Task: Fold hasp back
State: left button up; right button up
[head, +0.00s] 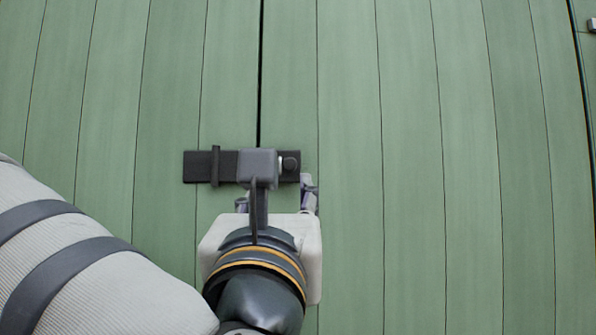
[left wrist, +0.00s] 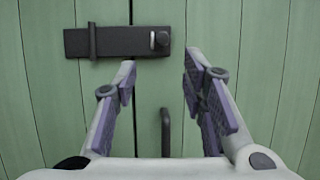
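The hasp (head: 199,167) is a dark horizontal bar lying across the seam of the green doors. It carries a dark upright loop at its left end and a round knob with a pale piece at its right end. Part of its middle is hidden behind my left gripper (head: 275,195) in the head view. In the left wrist view the whole hasp (left wrist: 118,42) shows at the top. There my left gripper (left wrist: 159,68) is open and empty, its two fingers apart just below the right part of the hasp. Contact cannot be told. My right gripper is not in view.
The green planked doors (head: 440,150) fill the background, with a dark seam between the leaves. A dark upright handle (left wrist: 165,132) shows between my left fingers in the left wrist view. The door surface right of the hasp is clear.

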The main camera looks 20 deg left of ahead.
aim_at(290, 164)
pick_arm(q)
jog(key=x, duration=1.1)
jog(key=shift+w+d+r, duration=0.15)
jog(key=shift+w+r, duration=0.15)
jog(key=shift+r, duration=0.05)
grip_shut()
